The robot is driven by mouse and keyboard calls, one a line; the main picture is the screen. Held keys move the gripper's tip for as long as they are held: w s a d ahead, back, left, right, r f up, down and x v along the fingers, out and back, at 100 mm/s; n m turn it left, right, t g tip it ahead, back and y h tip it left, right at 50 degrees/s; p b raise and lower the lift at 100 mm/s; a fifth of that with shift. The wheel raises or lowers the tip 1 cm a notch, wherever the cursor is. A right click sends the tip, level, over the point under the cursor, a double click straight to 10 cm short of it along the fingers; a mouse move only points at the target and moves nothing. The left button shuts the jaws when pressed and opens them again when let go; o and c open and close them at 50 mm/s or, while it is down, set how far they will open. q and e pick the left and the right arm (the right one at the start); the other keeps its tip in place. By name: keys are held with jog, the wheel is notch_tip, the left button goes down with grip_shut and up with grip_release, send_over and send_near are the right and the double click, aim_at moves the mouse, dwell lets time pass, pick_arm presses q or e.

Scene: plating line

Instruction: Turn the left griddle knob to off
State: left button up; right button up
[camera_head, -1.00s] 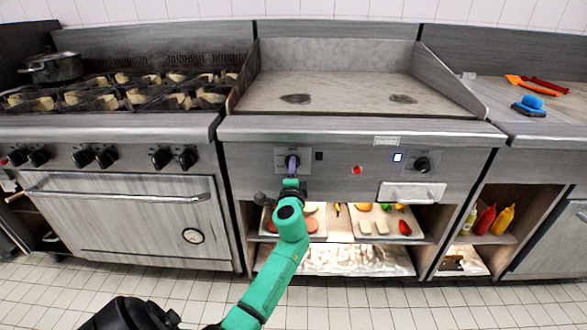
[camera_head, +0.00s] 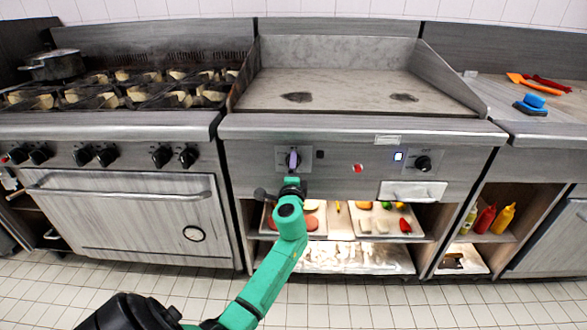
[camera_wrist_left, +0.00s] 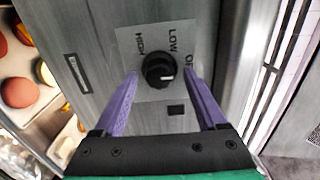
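The left griddle knob (camera_wrist_left: 158,68) is black and round with a short white mark. It sits on a pale plate (camera_wrist_left: 128,45) printed HIGH, LOW and a partly hidden OFF. The mark sits on the side of the knob nearer the gripper; the exact setting is hard to tell. My left gripper (camera_wrist_left: 161,78) is open, its purple fingers on either side of the knob with visible gaps. In the head view the left gripper (camera_head: 293,160) is in front of the knob and mostly hides it. My right gripper is not in view.
A red light (camera_head: 358,168), a lit switch (camera_head: 398,156) and the right griddle knob (camera_head: 423,163) lie to the right on the panel. Oven knobs (camera_head: 188,158) are to the left. A shelf below holds food trays (camera_head: 327,226). A white drawer front (camera_head: 412,191) juts out at lower right.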

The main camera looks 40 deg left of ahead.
pick_arm(q)
jog(key=shift+d, duration=0.1)
jog(key=v, duration=1.4)
jog(key=shift+s+d, duration=0.15)
jog(key=shift+s, duration=0.05)
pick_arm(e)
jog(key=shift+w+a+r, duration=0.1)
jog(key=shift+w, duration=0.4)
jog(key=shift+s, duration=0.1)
